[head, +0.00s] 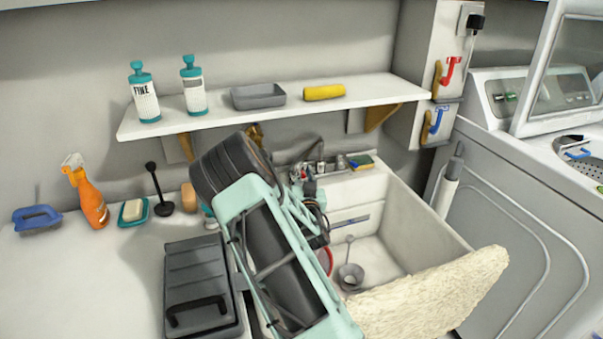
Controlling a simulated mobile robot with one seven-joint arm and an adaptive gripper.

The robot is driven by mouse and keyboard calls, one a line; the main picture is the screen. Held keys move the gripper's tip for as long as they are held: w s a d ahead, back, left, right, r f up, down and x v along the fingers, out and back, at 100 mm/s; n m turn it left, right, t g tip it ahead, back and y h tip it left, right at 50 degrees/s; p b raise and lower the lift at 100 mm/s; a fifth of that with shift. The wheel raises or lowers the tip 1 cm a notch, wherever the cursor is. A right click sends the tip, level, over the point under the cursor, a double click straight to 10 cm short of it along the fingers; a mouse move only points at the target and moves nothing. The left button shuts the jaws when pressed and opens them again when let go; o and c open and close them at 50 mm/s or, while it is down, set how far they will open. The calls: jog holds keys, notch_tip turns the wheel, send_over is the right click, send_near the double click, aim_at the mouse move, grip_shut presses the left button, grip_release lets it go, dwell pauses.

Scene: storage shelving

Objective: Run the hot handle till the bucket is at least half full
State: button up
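A faucet (320,168) stands at the back of the white sink (430,235). Small red marks (296,173) show at its left side and a bluish one near its right, too small to read clearly. A red curved rim (326,261), perhaps the bucket's, shows in the sink beside my arm; my arm hides the rest, so the water level cannot be seen. My gripper (316,220) is near the faucet, over the sink's left part, largely hidden by my arm. Whether its fingers are open or touching anything cannot be told.
A red valve handle (450,70) and a blue one (435,121) are on the right wall. A shelf (285,106) with bottles hangs above. A spray bottle (92,205) and a grey case (197,275) stand left. A beige cloth (430,295) covers the sink's front edge.

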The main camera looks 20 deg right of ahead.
grip_shut()
jog(key=shift+d, duration=0.1)
dwell(0.3)
jog(key=shift+d+n+y+b, duration=0.5)
jog(key=shift+n+y+b, duration=0.25)
jog(key=shift+y, duration=0.35)
jog(key=shift+d+n+t+y+b, duration=0.15)
jog(key=shift+n+t+y+b, duration=0.25)
jog(key=shift+y, duration=0.4)
jog(key=shift+r, duration=0.1)
grip_release()
